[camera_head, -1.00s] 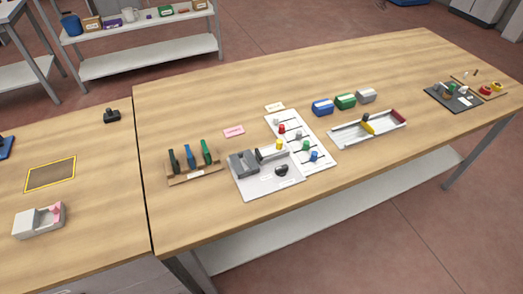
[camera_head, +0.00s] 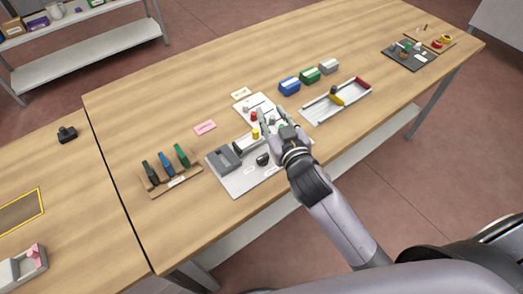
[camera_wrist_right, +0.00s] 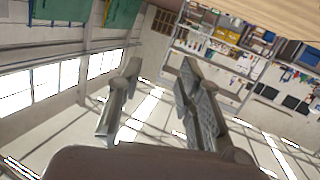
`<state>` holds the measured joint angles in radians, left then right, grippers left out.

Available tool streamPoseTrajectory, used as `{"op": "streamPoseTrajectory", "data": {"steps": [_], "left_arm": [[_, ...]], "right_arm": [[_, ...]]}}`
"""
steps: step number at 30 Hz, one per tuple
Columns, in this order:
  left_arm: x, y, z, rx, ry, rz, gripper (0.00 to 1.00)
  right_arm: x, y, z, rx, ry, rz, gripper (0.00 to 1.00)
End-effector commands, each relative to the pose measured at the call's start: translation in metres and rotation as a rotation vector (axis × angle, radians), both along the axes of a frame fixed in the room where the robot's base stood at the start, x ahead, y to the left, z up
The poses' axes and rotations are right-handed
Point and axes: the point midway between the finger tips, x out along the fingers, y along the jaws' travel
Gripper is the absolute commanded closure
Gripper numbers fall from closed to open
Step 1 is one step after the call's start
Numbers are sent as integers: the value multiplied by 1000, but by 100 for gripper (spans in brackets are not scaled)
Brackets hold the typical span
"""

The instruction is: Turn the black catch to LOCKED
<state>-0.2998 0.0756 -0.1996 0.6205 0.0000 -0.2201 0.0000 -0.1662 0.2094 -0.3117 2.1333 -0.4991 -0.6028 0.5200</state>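The black catch (camera_head: 262,159) is a small dark rounded piece on the right part of the light grey plate (camera_head: 238,186). A grey block-shaped device (camera_head: 222,158) is on the same plate. The LOCKED marking is too small to read. My right gripper (camera_head: 272,120) is above the white board beside the plate, up and to the right of the catch and apart from it. Its fingers (camera_wrist_right: 155,95) stand apart with nothing between them in the right wrist view. The gripper hides part of the white board and its coloured knobs. My left gripper is in neither view.
A wooden rack (camera_head: 172,182) with several coloured upright pieces stands left of the plate. Blue (camera_head: 289,85), green (camera_head: 310,75) and grey (camera_head: 329,66) boxes stand behind. A light tray (camera_head: 347,107) lies to the right. The bare tabletop (camera_head: 150,105) at back left is free.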

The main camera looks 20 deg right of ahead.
Motion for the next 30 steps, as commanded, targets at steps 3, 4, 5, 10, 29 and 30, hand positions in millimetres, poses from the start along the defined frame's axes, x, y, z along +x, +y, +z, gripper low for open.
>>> {"op": "streamPoseTrajectory", "data": {"steps": [3,4,5,10,29,30], "left_arm": [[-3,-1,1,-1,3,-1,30],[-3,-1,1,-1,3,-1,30],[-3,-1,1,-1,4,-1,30],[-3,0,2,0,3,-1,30],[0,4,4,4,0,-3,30],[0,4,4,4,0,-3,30]], "right_arm": [[25,45,83,6,-311,166,67],[26,59,101,6,-380,220,67],[25,73,119,3,-446,280,67],[-4,157,181,-59,-718,682,67],[-43,139,22,-1032,271,1761,67],[-36,117,18,-1090,397,1728,67]]}}
